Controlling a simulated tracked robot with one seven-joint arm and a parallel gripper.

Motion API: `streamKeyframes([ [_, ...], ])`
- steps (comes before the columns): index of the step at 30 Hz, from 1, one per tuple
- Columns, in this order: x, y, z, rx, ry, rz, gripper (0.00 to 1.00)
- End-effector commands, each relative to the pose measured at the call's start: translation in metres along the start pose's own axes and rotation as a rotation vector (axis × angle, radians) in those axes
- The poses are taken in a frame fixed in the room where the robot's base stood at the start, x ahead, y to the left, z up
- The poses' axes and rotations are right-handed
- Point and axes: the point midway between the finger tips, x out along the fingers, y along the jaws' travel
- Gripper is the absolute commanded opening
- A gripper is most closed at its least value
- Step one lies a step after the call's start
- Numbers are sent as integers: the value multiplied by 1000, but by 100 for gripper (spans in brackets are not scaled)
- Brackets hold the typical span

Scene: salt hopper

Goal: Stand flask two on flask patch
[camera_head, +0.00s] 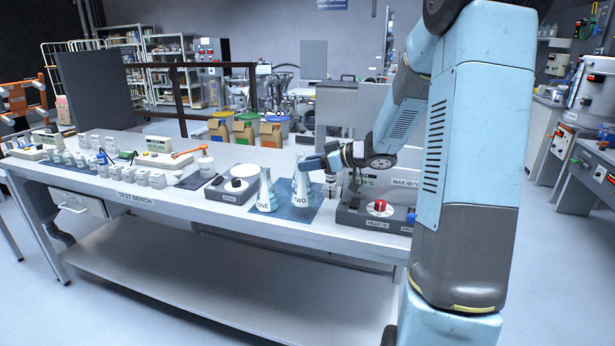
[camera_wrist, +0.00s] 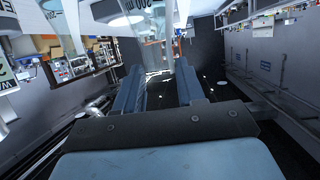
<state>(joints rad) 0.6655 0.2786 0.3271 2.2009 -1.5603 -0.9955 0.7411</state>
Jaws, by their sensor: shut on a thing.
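Flask two (camera_head: 300,196), a clear conical flask marked TWO, is upright over the right part of the dark blue flask patch (camera_head: 284,213). I cannot tell whether its base touches the patch. My gripper (camera_head: 308,164) reaches in from the right and is shut on the flask's upper part. In the wrist view the glass of flask two (camera_wrist: 157,50) shows between my two fingers (camera_wrist: 160,78), its lettering seen upside down. Flask one (camera_head: 266,193), marked ONE, stands upright on the left part of the patch, close beside flask two.
A grey stirrer with a white round plate (camera_head: 236,186) stands just left of the patch. A heater unit with a red knob (camera_head: 379,207) stands to the right.

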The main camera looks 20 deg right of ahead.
Motion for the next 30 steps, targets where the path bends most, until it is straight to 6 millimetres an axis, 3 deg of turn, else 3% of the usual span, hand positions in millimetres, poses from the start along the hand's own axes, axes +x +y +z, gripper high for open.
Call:
streamKeyframes([
  [7, 16, 2, 9, 1, 1, -4, 0],
  [14, 23, 2, 34, 2, 0, -1, 0],
  [26, 24, 2, 38, 0, 1, -1, 0],
  [27, 24, 2, 38, 0, 0, -1, 41],
  [30, 24, 2, 38, 0, 0, -1, 50],
])
